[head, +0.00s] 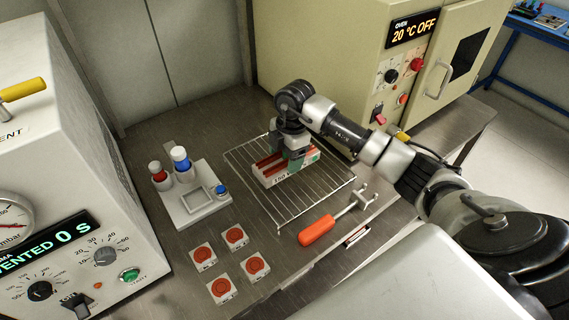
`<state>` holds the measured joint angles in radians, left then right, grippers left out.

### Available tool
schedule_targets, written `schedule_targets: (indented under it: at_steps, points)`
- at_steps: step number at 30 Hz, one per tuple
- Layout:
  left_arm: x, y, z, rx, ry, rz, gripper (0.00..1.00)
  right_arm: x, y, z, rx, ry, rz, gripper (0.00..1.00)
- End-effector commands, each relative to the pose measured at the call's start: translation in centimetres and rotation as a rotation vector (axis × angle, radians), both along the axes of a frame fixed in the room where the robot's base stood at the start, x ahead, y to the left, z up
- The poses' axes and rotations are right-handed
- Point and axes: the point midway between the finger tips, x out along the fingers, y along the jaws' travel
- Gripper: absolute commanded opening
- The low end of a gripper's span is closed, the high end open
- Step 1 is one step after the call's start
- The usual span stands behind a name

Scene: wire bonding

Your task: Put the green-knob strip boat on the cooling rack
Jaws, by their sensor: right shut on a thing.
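The strip boat (270,181) is a pale tray with red strips in it and printed lettering on its front side. It is at the cooling rack (249,184), a wire grid on the metal bench, over the grid's middle. It looks level and on or very close to the wires; I cannot tell whether it touches them. My right gripper (291,151) comes down from above and is shut on the boat near its middle. Its fingers hide most of the knob; some green shows there. My left gripper is not in view.
An orange-handled tool (317,230) lies by the rack's front edge. Several white squares with red discs (235,237) lie front left. A white holder (193,207) with red- and blue-marked bottles stands left. The oven (345,55) is behind, and a plasma machine (60,170) is far left.

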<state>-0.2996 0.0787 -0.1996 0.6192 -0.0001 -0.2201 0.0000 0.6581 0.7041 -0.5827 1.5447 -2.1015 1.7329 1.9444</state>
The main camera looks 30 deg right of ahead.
Motion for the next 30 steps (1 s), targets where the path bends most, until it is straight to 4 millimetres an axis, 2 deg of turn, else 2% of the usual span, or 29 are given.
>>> schedule_targets:
  at_steps: [5, 13, 23, 24, 29, 30]
  points:
    - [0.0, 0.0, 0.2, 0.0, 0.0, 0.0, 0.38, 0.6, 0.0, -0.6, 0.0, -0.001, 0.001, 0.34]
    - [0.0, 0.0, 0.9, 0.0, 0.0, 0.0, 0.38, 0.5, 0.0, -4.0, 0.0, 0.001, 0.001, 0.34]
    - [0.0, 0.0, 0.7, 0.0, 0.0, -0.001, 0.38, 0.6, 0.0, -4.5, 0.0, -0.002, 0.002, 0.34]
    - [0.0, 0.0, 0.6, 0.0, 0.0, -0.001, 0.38, 0.5, 0.0, -4.6, -0.001, -0.001, 0.002, 0.71]
    - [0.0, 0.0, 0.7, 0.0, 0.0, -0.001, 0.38, 0.5, 0.0, -4.5, -0.001, 0.0, 0.001, 0.95]
    - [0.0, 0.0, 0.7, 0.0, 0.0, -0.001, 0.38, 0.5, 0.0, -4.5, -0.001, 0.0, 0.001, 0.95]
